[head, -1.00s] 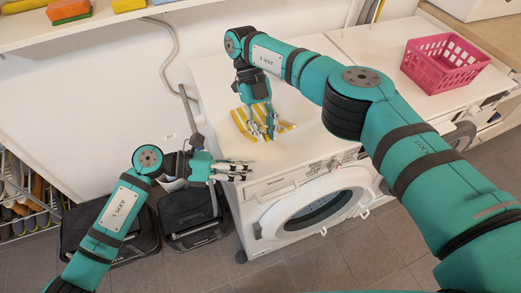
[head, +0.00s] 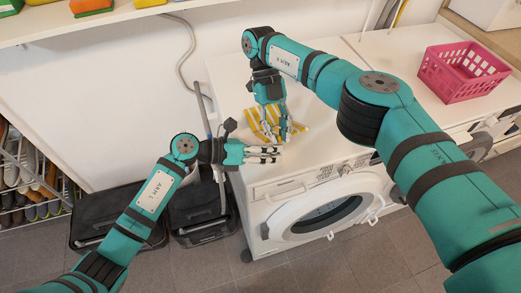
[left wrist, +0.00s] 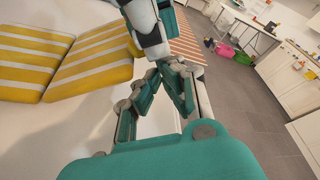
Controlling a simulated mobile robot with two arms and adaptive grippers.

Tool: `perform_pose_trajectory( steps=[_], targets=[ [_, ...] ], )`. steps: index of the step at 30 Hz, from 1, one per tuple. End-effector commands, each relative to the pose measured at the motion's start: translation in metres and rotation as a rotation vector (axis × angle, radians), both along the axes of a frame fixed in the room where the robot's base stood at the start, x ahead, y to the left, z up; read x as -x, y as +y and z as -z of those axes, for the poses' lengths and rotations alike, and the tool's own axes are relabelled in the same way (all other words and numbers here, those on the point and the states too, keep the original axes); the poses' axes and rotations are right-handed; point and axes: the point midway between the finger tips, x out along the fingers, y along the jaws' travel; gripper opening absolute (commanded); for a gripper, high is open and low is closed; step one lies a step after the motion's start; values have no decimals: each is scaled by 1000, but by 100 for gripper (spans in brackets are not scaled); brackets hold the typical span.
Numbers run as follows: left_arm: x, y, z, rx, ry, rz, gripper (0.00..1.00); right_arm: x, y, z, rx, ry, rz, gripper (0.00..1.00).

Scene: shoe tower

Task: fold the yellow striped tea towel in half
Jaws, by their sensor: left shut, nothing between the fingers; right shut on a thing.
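The yellow and white striped tea towel (head: 259,121) lies on the white top of the washing machine (head: 310,148). In the left wrist view the towel (left wrist: 88,68) shows as two striped panels with a crease between them. My right gripper (head: 286,138) points down at the towel's near right edge and is shut on it; its fingers hide that edge. It also shows at the top of the left wrist view (left wrist: 150,35). My left gripper (head: 280,154) is shut and empty, just in front of the towel near the machine's front edge. Its fingers (left wrist: 163,72) show in the left wrist view.
A pink basket (head: 462,72) stands on the worktop at the right. Dark bins (head: 120,215) and a shoe rack (head: 30,185) stand on the floor at the left. A shelf (head: 130,15) runs above. The top right of the towel is clear.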

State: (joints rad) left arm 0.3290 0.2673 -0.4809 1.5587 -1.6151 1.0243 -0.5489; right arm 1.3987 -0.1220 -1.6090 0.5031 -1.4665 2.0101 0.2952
Motion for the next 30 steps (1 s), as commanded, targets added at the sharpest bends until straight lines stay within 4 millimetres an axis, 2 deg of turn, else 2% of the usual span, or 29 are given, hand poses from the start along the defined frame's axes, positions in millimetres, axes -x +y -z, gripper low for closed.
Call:
perform_pose_trajectory(
  steps=[17, 18, 22, 30],
  targets=[
    [-3, 0, -3, 6, 15, -1, 0, 0, -1, 0, 1, 1, 1, 0],
    [-3, 0, -3, 6, 15, -2, 0, 0, -1, 0, 1, 1, 1, 18],
    [-3, 0, -4, 6, 15, -1, 0, 0, 0, 0, 1, 1, 1, 36],
    [-3, 0, -4, 6, 15, -1, 0, 0, 0, 0, -1, 0, 1, 37]
  ],
)
